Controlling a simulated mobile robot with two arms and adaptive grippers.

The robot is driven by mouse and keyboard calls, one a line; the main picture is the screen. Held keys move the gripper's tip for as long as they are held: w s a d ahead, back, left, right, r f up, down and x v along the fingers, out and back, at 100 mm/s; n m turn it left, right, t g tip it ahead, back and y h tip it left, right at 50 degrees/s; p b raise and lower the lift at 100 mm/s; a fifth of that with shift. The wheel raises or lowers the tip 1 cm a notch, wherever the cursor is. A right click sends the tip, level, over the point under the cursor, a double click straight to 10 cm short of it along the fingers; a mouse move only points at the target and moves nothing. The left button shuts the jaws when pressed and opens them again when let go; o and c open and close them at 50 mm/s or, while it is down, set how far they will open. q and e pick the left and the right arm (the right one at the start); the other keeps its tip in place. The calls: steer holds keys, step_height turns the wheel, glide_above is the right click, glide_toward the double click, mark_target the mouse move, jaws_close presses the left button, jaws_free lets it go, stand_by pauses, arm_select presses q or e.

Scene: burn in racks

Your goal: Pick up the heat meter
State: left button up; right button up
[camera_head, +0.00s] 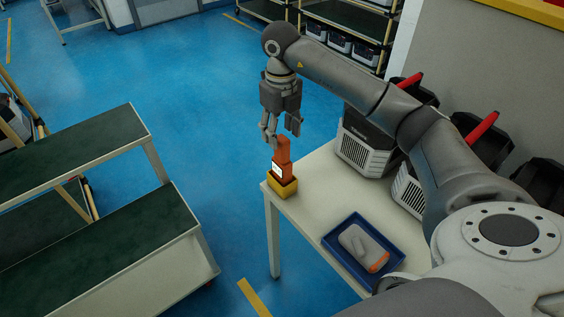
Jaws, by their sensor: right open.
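An orange handheld device with a small white screen, which looks like the heat meter (282,158), stands upright in a yellow holder (283,187) at the far left corner of the white table (312,192). My right gripper (282,138) points down just above the top of the device. Its fingers are apart, and whether they touch the device is hard to tell. My left gripper is not in view.
A blue tray (335,247) with a grey and orange device (362,248) lies near the table's front. Black and white machines (362,146) with red handles stand along the wall, under my right arm. Green-topped shelves (95,245) stand at left, with blue floor between.

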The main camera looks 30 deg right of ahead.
mark_target(282, 152)
steer(key=shift+f, duration=1.1)
steer(key=f+p, duration=0.1)
steer(key=f, duration=0.3)
steer(key=shift+s+a+p, duration=0.1)
steer(key=shift+s+p, duration=0.25)
steer(key=shift+s, duration=0.05)
steer(key=shift+f, duration=0.25)
steer(key=shift+w+f, duration=0.1)
steer(key=shift+c, duration=1.3)
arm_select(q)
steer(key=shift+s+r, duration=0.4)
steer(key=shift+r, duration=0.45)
arm_select(e)
jaws_close()
